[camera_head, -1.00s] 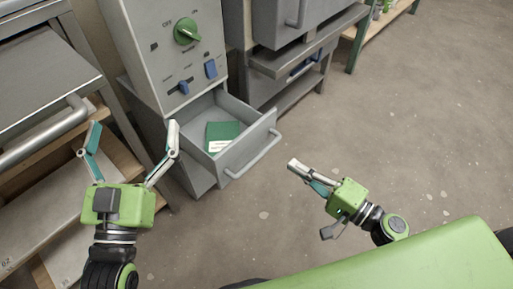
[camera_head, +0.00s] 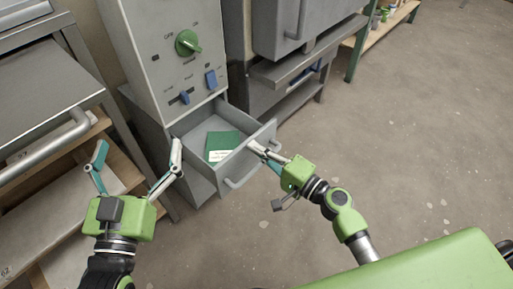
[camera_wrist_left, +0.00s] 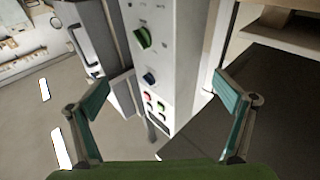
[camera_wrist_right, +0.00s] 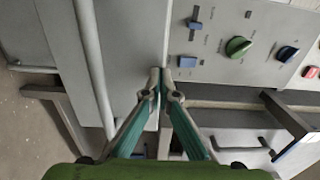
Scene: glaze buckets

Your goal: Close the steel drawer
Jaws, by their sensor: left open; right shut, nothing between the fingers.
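The steel drawer (camera_head: 228,171) stands pulled out below the grey control panel in the head view. A green booklet (camera_head: 223,141) with a white label lies inside it. The drawer's bar handle (camera_head: 236,183) is partly hidden by my right gripper. My right gripper (camera_head: 255,148) is shut and empty, with its tips at the drawer's front; whether they touch cannot be told. In the right wrist view its fingers (camera_wrist_right: 165,82) meet before grey metal. My left gripper (camera_head: 138,154) is open and empty, left of the drawer. It also shows open in the left wrist view (camera_wrist_left: 163,95).
The control panel (camera_head: 150,50) with a green knob (camera_head: 187,42) rises above the drawer. A grey cabinet (camera_head: 270,25) stands to its right, over a metal shelf. A metal-topped bench (camera_head: 45,85) stands at the left. The floor (camera_head: 430,130) at the right is clear.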

